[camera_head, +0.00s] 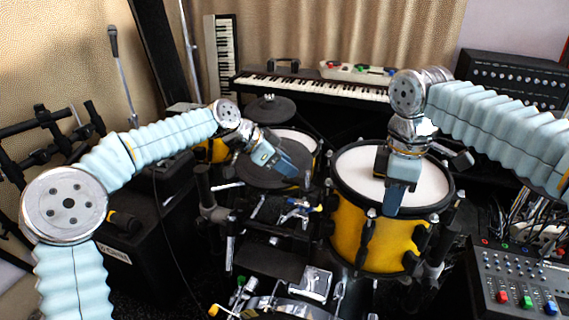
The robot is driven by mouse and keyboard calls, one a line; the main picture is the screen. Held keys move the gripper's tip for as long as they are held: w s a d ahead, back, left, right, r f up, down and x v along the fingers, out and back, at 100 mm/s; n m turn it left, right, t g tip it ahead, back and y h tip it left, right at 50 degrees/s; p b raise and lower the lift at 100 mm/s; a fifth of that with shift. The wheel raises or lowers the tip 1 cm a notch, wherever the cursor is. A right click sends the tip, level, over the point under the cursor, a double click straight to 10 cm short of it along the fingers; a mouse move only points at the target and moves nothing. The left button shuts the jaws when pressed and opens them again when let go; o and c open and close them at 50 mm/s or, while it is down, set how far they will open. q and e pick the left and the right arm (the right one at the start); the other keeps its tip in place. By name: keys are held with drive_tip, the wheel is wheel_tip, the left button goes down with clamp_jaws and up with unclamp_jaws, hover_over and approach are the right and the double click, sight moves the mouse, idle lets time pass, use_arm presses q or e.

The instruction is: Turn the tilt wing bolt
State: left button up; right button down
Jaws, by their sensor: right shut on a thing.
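My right gripper (391,211) points down in front of the white-topped yellow drum (345,235), with its blue-grey fingers across the drum's near rim. It is shut; the fingers hide what they hold, and I cannot make out the tilt wing bolt itself between them. My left gripper (287,172) hangs over the dark round pad (258,172) to the left of the drum. Its finger gap is too small to see, so I cannot tell whether it is open or touching the pad.
Black rack bars and clamps (262,220) stand between the pad and the drum. A mixer (515,280) is at the lower right, and a keyboard (315,88) is at the back. A black amplifier (145,240) stands on the left. A loose cable hangs near it.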

use_arm(q)
drive_tip(key=c, duration=0.5)
drive_tip(key=shift+n, duration=0.3)
drive_tip(key=n+t+y, duration=0.1)
drive_tip(key=n+t, duration=0.1)
drive_tip(key=n, duration=0.1)
drive_tip(key=n+t+y, duration=0.1)
drive_tip(key=n, duration=0.1)
drive_tip(key=shift+s+d+y, duration=0.3)
drive_tip(key=shift+n+t+y, duration=0.9)
drive_tip(key=shift+n+y, duration=0.3)
drive_tip(key=shift+n, duration=0.5)
drive_tip(key=o, duration=1)
drive_tip(key=shift+o, duration=0.2)
